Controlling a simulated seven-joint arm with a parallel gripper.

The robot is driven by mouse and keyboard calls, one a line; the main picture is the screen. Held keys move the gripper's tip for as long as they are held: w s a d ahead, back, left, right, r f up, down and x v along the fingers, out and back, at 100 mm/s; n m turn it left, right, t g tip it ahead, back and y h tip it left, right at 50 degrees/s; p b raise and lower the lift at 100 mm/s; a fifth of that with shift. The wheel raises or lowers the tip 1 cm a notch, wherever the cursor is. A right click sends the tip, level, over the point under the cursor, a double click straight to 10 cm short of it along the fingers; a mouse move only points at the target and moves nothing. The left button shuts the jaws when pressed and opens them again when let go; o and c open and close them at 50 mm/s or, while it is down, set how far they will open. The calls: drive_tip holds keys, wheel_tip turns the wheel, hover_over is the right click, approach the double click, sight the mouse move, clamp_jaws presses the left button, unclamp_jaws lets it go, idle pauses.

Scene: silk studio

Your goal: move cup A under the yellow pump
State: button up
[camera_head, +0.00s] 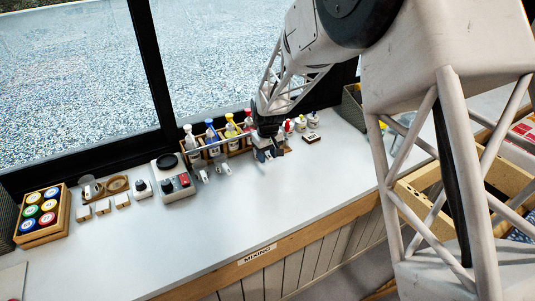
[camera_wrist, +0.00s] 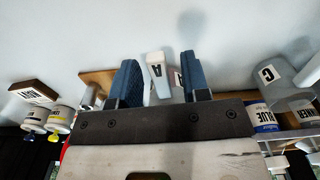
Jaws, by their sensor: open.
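Cup A (camera_wrist: 157,72), a small white cup with a black letter A, is between the two blue fingers of my gripper (camera_wrist: 161,80) in the wrist view. The fingers are open, with a visible gap beside the cup on both sides. In the head view my gripper (camera_head: 266,154) is low over the counter, right of the pump row, and cup A cannot be made out clearly there. The yellow pump (camera_head: 231,129) stands in the wooden rack, left of my gripper, between the blue pump (camera_head: 211,134) and the red pump (camera_head: 248,121).
Small cups (camera_head: 201,175) stand before the rack; cup C (camera_wrist: 267,76) is right of my gripper in the wrist view. A white pump (camera_head: 190,138) and a scale (camera_head: 173,177) are further left. Small jars (camera_head: 300,124) and a labelled block (camera_head: 311,137) lie right. The front counter is clear.

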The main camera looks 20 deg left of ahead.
clamp_jaws()
drive_tip(key=shift+r, duration=0.15)
drive_tip(key=shift+r, duration=0.95)
drive_tip(key=shift+r, duration=0.1)
idle(0.4)
